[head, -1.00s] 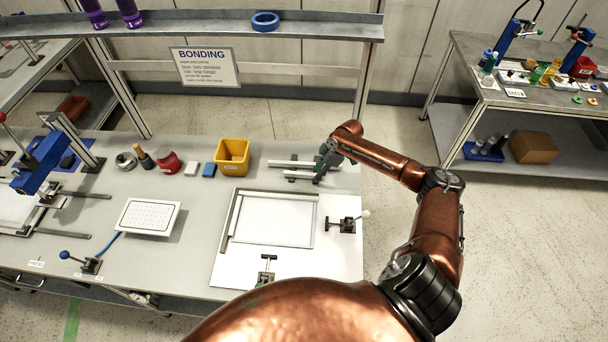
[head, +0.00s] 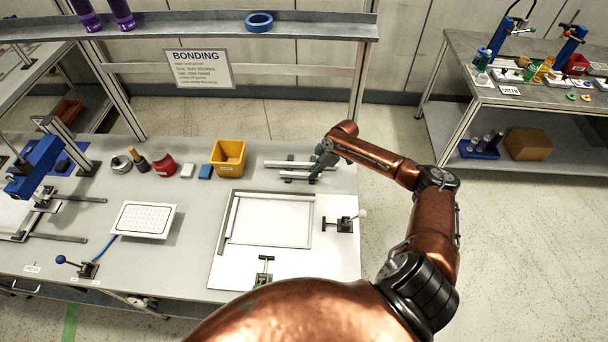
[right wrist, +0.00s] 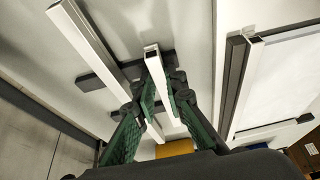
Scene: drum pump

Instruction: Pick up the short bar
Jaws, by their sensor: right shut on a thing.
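The short bar (right wrist: 156,70) is a pale, square-section hollow bar. In the right wrist view it runs between the green-padded fingers of my right gripper (right wrist: 159,105), which is shut on it. In the head view my right gripper (head: 316,174) is at the back right of the bench, and the short bar (head: 293,173) shows partly beside its fingers. I cannot tell whether the bar touches its dark rests. The longer bar (right wrist: 92,47) lies alongside, apart from the fingers; it also shows in the head view (head: 286,163). My left gripper is not in view.
A yellow bin (head: 228,158) stands left of the bars. A white board with a frame (head: 268,246) and two toggle clamps (head: 345,224) lies in front. A perforated white plate (head: 143,219) is further left. A shelf (head: 200,28) spans the back.

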